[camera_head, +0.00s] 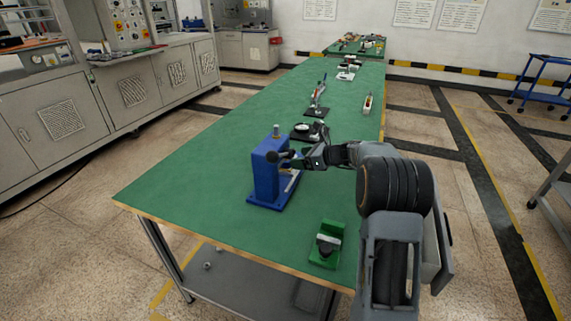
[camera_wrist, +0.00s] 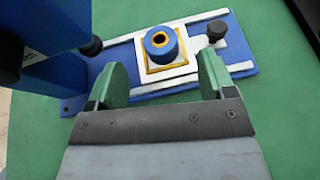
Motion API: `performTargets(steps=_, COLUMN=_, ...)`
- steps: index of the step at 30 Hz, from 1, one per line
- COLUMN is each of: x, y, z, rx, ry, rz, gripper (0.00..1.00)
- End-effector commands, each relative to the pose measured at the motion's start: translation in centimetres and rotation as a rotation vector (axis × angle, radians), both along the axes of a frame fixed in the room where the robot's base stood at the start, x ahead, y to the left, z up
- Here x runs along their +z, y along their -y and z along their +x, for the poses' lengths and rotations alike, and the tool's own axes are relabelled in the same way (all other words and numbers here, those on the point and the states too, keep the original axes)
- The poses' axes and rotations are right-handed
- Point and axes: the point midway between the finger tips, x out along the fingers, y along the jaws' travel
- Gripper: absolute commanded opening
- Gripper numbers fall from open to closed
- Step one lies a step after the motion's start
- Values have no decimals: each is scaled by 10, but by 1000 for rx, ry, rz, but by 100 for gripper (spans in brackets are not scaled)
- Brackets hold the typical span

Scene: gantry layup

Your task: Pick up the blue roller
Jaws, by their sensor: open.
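The blue roller (camera_wrist: 160,43) is a short blue cylinder with a dark hole in its top. It stands upright on a gold-edged white square on the blue base plate (camera_wrist: 238,55) of a blue press-like fixture (camera_head: 268,172). My gripper (camera_wrist: 163,72) is open, its two green-padded fingers pointing at the roller. The roller lies between and just beyond the fingertips in the wrist view, with nothing held. In the head view my gripper (camera_head: 303,160) is beside the fixture's right side, and I cannot make out the roller there.
The fixture's blue column (camera_wrist: 45,30) and dark knobs are close on the left. Another dark knob (camera_wrist: 216,30) stands to the right of the roller. A green block-like holder (camera_head: 327,245) is near the front edge of the green table (camera_head: 215,205). Several tools stand farther back.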

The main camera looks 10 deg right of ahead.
Motion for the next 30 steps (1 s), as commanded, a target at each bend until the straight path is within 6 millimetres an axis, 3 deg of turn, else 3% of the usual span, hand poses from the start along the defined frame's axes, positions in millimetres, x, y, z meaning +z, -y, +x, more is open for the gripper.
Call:
performTargets(steps=13, x=-21, y=-34, z=28, rx=4, ry=0, rz=-1, gripper=76)
performTargets(steps=20, x=-22, y=-36, z=30, rx=0, ry=-1, rz=-1, gripper=76)
performTargets(steps=30, x=-22, y=-35, z=30, rx=1, ry=0, rz=0, gripper=46)
